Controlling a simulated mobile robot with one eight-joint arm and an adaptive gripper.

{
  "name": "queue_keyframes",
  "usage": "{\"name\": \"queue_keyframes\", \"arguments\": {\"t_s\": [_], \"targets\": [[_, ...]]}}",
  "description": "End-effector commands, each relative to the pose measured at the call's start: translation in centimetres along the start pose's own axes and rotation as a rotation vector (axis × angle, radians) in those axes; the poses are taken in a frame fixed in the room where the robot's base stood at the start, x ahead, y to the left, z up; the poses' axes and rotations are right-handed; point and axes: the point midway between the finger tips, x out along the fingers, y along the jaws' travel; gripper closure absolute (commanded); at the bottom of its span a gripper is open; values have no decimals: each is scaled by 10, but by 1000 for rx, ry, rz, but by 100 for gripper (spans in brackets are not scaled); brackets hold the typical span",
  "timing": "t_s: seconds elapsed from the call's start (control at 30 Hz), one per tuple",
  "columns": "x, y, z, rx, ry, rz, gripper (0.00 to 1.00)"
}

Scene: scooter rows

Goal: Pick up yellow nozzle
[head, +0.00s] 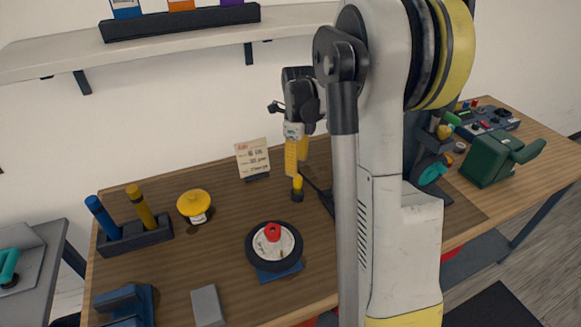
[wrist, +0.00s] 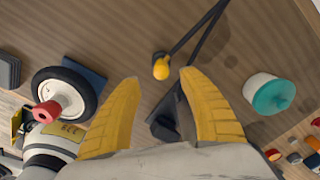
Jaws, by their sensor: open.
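A small yellow piece with a dark base, which looks like the yellow nozzle (head: 297,183), stands on the wooden bench just below my gripper (head: 292,168). In the wrist view the nozzle (wrist: 161,66) shows between and beyond the fingertips of my gripper (wrist: 161,78), next to a thin black bar. My gripper's yellow fingers are spread apart with nothing between them. They point down toward the bench, and I see no contact with the nozzle. The nozzle's lower part is partly hidden in the wrist view.
A wheel with a red cap (head: 273,232) lies on a blue stand in front. A yellow-topped pot (head: 194,204) and a holder with two handled tools (head: 134,233) stand left. A card (head: 252,158) stands behind. A teal-lidded pot (wrist: 272,97) is right in the wrist view.

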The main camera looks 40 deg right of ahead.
Motion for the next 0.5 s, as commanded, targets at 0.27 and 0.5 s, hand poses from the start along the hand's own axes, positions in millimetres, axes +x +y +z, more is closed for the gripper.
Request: {"name": "queue_keyframes", "arguments": {"t_s": [0.27,0.5], "targets": [[46,-1,0,-2,-1,-1,50],[68,-4,-1,-2,-1,-2,50]]}}
